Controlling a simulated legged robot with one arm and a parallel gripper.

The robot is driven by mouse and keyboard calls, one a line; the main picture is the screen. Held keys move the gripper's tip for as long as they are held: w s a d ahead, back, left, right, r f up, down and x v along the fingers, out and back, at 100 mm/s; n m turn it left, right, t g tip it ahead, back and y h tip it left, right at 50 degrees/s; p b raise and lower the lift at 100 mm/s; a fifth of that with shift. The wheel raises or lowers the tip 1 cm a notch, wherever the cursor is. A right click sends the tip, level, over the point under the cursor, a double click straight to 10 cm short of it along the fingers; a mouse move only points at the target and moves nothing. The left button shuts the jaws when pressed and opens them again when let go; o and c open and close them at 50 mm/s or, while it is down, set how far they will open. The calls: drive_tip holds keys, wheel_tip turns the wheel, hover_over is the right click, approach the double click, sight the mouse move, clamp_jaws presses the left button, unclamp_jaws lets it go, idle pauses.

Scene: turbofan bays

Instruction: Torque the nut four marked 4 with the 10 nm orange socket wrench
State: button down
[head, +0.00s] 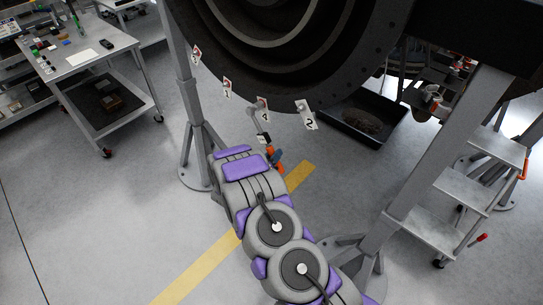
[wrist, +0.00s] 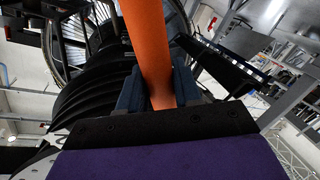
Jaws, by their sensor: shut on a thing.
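The orange socket wrench (head: 279,166) is in my gripper, just past the end of my arm in the head view. In the wrist view the orange handle (wrist: 150,50) runs up between the two blue-grey fingers of my gripper (wrist: 153,92), which are shut on it. The wrench's far end is out of the wrist view. In the head view its upper end lies close below the marker tag 4 (head: 263,108) on the lower rim of the engine ring. Nut four is too small to make out, and I cannot tell whether the socket touches it.
The dark engine ring (head: 290,82) hangs overhead, with tag 2 (head: 308,119) and two more tags (head: 227,88) along its rim. Grey stand legs (head: 189,110) and a step ladder (head: 440,222) flank it. A black tray (head: 350,135) lies behind. A tool cart (head: 85,55) stands left.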

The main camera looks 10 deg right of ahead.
drive_tip(key=shift+w, duration=0.1)
idle(0.3)
drive_tip(key=shift+w+a+f+m+b, duration=0.5)
drive_tip(key=shift+w+b, duration=0.15)
drive_tip(key=shift+b, duration=0.25)
drive_tip(key=shift+w+a+f, duration=0.1)
drive_tip(key=shift+w+a+f+m+t+b, duration=0.35)
drive_tip(key=shift+w+a+m+b, duration=0.25)
drive_tip(key=shift+b, duration=0.25)
drive_tip(key=shift+w, duration=0.15)
drive_tip(key=shift+w+a+f+m+b, duration=0.35)
drive_tip(key=shift+w+a+m+b, duration=0.2)
drive_tip(key=shift+w+b, duration=0.3)
